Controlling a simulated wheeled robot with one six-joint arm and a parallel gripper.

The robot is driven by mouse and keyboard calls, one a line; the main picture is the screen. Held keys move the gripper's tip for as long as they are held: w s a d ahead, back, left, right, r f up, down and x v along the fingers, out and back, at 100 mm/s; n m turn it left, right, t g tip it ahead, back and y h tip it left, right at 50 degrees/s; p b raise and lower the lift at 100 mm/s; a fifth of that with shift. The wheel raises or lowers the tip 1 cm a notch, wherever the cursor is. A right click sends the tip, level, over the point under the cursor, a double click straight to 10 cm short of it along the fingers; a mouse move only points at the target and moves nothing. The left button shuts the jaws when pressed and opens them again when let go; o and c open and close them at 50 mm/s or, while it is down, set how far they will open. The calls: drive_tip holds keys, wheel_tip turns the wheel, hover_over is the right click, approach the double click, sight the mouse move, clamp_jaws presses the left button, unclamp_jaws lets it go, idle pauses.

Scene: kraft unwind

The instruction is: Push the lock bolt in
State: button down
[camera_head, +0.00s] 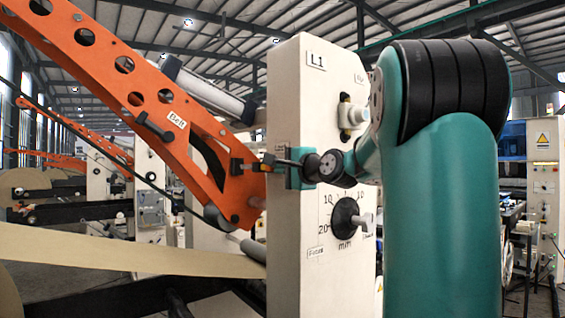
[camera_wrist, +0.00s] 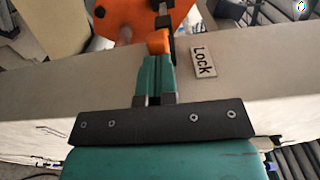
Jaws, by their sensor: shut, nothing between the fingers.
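The lock bolt has an orange end (camera_wrist: 158,42) just ahead of my gripper (camera_wrist: 153,62) in the wrist view. A black part of it runs on toward the orange arm plate (camera_wrist: 135,14). My gripper is shut and empty, its teal fingers together. The fingertips are at the orange end, and I cannot tell whether they touch it. A plate reading "Lock" (camera_wrist: 203,62) lies right of the fingers. In the head view the bolt (camera_head: 258,167) sits at the left edge of the cream post, beside the orange arm (camera_head: 160,105). My wrist partly hides the gripper (camera_head: 284,165) there.
The cream post (camera_head: 290,230), marked L1, stands close to my arm. It carries a black dial (camera_head: 346,216) with a knob below the bolt and another knob (camera_head: 352,115) above. A kraft paper web (camera_head: 120,252) runs low at the left. Cabinets stand farther back.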

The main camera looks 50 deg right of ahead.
drive_tip(key=shift+w, duration=0.1)
drive_tip(key=p+x, duration=0.1)
drive_tip(key=x, duration=0.3)
drive_tip(key=shift+w, duration=0.2)
drive_tip(key=shift+s+r, duration=0.1)
drive_tip(key=shift+r, duration=0.1)
drive_tip(key=shift+s+a, duration=0.1)
drive_tip(key=b+v, duration=0.5)
drive_tip(key=v, duration=0.8)
drive_tip(key=shift+s+f+b, duration=0.3)
drive_tip(key=shift+s+b, duration=0.05)
drive_tip(key=shift+s, duration=0.1)
